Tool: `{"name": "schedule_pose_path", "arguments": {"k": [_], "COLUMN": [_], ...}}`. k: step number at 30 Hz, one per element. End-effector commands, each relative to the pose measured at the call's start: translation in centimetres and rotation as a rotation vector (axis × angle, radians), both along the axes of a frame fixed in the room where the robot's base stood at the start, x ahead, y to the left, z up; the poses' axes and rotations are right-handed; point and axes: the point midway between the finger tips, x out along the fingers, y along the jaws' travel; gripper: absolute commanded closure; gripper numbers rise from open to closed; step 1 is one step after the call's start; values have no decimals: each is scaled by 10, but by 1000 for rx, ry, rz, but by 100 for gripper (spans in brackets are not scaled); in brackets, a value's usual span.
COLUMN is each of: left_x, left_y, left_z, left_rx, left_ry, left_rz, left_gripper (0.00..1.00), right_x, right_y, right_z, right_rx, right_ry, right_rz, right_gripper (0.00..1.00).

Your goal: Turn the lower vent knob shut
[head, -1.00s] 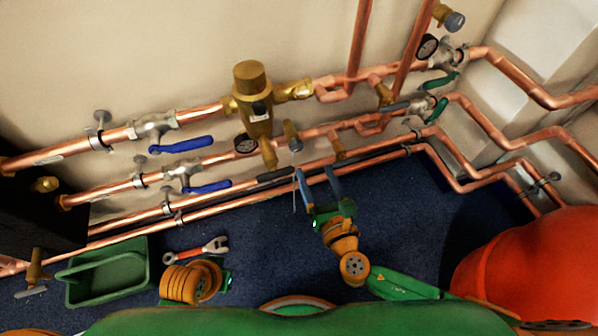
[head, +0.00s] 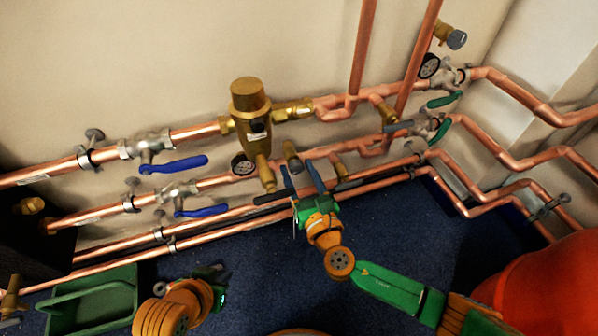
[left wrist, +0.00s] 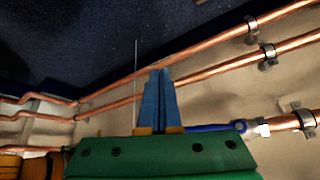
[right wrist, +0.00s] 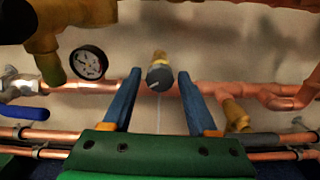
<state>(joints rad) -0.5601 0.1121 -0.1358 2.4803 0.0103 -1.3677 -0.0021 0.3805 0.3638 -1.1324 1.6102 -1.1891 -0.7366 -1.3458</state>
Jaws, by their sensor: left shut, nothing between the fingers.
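The lower vent knob (head: 292,155) is a small dark grey cap on a brass stem in the middle of the pipework. In the right wrist view the knob (right wrist: 160,77) sits between my right gripper's fingertips, with a gap on each side. My right gripper (head: 298,167) is open with its blue fingers at the knob. It also shows in the right wrist view (right wrist: 160,73). My left gripper (left wrist: 160,73) is shut and empty in the left wrist view.
A brass valve body (head: 250,115) and a pressure gauge (head: 243,164) stand just left of the knob. Copper pipes run above and below. Blue levers (head: 180,164) are further left. Another vent knob (head: 457,39) is at upper right. A green tray (head: 92,300) lies lower left.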

Motion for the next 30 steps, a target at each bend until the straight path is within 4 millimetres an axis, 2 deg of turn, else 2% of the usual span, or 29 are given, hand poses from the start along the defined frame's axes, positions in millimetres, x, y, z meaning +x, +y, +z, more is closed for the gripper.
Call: {"name": "schedule_pose_path", "arguments": {"k": [1, 3, 6, 15, 23, 30], "left_x": [0, 0, 0, 4, 34, 67], "left_y": [0, 0, 0, -1, -9, -20], "left_z": [0, 0, 0, 1, 19, 51], "left_rx": [0, 0, 0, -3, -34, -75], "left_ry": [0, 0, 0, -19, -192, -422], "left_rz": [0, 0, 0, 0, -12, -27], "left_gripper": [100, 100, 100, 100, 100, 100], "right_x": [0, 0, 0, 0, 0, 0], "right_y": [0, 0, 0, 0, 0, 0], "right_z": [0, 0, 0, -1, -2, -2], "right_rx": [0, 0, 0, 30, 178, 392], "right_ry": [0, 0, 0, 11, 59, 128], "right_rz": [0, 0, 0, -1, -1, -1], "right_gripper": [58, 77, 100, 100, 100, 100]}}
